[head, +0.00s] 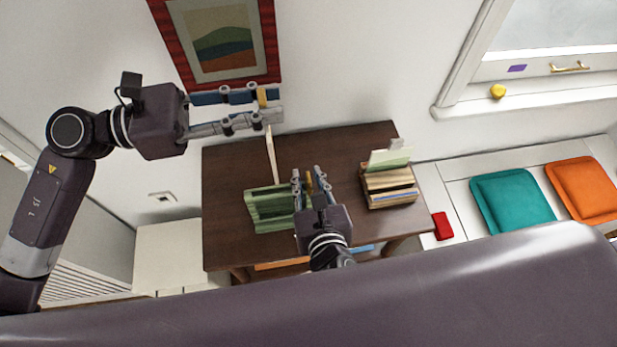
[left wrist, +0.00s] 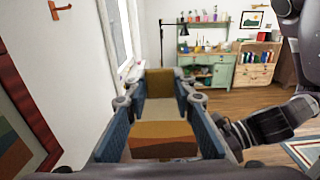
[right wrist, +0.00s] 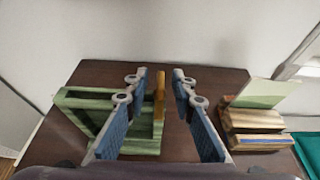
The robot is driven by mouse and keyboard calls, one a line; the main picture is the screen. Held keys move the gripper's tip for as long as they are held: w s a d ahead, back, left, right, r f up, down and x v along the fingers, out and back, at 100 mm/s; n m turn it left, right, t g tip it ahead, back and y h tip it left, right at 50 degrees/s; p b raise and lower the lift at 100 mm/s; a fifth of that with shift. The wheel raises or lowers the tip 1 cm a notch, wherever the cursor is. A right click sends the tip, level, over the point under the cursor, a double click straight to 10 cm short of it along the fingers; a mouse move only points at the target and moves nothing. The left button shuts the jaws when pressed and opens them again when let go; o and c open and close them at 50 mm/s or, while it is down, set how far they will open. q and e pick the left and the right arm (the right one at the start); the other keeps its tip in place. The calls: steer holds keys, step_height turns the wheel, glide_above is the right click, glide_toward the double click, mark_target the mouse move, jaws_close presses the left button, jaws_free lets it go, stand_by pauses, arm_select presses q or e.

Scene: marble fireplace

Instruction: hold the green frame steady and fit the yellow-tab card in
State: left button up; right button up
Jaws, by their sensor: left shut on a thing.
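My left gripper (head: 265,105) is shut on the yellow tab (head: 262,97) of the card (head: 270,152), high at the back of the table. The cream card hangs edge-on below the fingers, its lower end near the green frame; I cannot tell whether they touch. In the left wrist view, the card's painted face (left wrist: 160,140) shows between the fingers. The green frame (head: 266,208) stands on the table. My right gripper (head: 309,176) is at its right end, fingers apart either side of an upright ochre piece (right wrist: 159,98), which is closer to the left finger.
The dark wooden table (head: 228,165) carries a striped wooden block (head: 388,187) on the right, with a pale green card (head: 390,158) standing in it. A red-framed picture (head: 222,45) hangs behind. A white bench with a teal cushion (head: 512,200) is at the right. The table's back middle is clear.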

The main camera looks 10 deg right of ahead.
jaws_close()
steer(key=shift+o, duration=1.5)
jaws_free()
steer(key=v, duration=1.2)
steer(key=shift+s+f, duration=0.1)
steer(key=shift+s, duration=0.05)
